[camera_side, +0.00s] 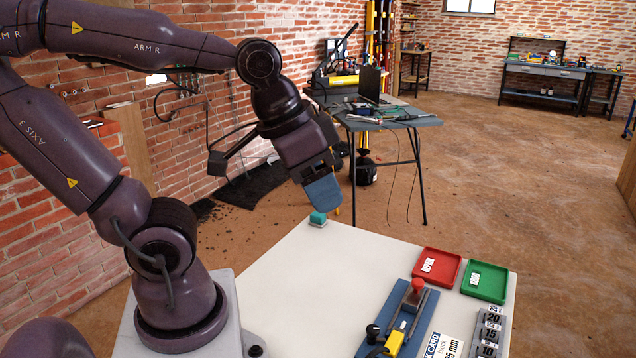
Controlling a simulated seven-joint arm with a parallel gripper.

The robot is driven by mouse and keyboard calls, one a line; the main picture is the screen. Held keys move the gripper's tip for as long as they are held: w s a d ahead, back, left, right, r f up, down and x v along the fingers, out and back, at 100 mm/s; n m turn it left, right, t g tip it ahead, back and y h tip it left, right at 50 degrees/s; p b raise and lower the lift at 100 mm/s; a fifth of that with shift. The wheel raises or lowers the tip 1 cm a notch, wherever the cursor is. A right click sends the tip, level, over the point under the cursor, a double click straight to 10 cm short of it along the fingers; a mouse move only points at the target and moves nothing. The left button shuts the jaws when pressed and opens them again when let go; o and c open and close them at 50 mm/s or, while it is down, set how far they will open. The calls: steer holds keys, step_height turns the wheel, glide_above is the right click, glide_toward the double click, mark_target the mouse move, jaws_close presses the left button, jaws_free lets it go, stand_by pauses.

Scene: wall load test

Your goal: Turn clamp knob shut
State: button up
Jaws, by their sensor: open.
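The clamp fixture stands on the white table. It has a blue-grey base (425,318), a red knob (416,287) at its far end, and a yellow body (396,338) with black parts (373,331) nearer the camera. I cannot tell which of these is the clamp knob or how far it is turned. My gripper (325,203) hangs over the table's far left corner, well to the left of and above the clamp, touching none of it. It is open, seen edge-on, with nothing visible in it.
A red tray (437,266) and a green tray (484,281) lie beyond the clamp. Grey numbered blocks (487,333) and a printed card (443,346) are right of it. The white tabletop (320,290) is clear left of the clamp.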

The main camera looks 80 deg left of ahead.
steer(key=shift+a, duration=0.1)
stand_by(0.3)
steer(key=n+g+h, duration=0.5)
steer(key=n, duration=1.3)
glide_toward(373, 327)
steer(key=shift+y, duration=0.3)
steer(key=x, duration=0.8)
steer(key=shift+d+f, duration=0.2)
steer(key=shift+d, duration=0.15)
